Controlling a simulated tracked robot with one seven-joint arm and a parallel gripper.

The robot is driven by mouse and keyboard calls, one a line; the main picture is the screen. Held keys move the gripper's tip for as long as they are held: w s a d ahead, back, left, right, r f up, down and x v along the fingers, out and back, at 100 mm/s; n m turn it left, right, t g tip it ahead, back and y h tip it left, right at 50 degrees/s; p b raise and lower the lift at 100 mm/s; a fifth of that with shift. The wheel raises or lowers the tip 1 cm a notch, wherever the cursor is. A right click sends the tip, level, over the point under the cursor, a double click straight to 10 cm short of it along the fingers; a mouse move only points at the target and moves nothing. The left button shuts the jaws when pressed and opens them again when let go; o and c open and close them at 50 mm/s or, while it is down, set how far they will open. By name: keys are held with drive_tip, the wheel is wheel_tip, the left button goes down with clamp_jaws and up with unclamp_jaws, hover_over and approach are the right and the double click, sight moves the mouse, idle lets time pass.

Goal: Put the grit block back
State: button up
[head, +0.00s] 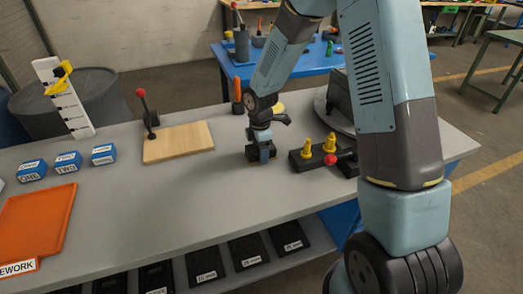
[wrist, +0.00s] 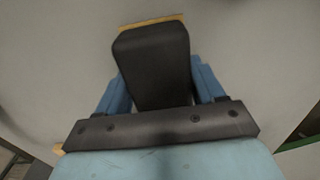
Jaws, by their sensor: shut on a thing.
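My gripper (head: 261,150) is low over the middle of the grey bench, pointing down. It is shut on the grit block (wrist: 150,65), a dark block with a thin tan edge at its far end. In the wrist view the block sits between the blue fingers of my gripper (wrist: 160,88). In the head view the block is a small dark shape at the fingertips, mostly hidden by them. I cannot tell whether it touches the bench.
A black fixture (head: 304,160) with yellow pegs and a red knob stands just right of my gripper. A wooden board (head: 185,145) with a red-knobbed lever lies to the left. Further left are blue blocks (head: 67,163) and an orange tray (head: 35,225). Bench front is clear.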

drive_tip(key=shift+s+f, duration=0.15)
drive_tip(key=shift+f, duration=0.25)
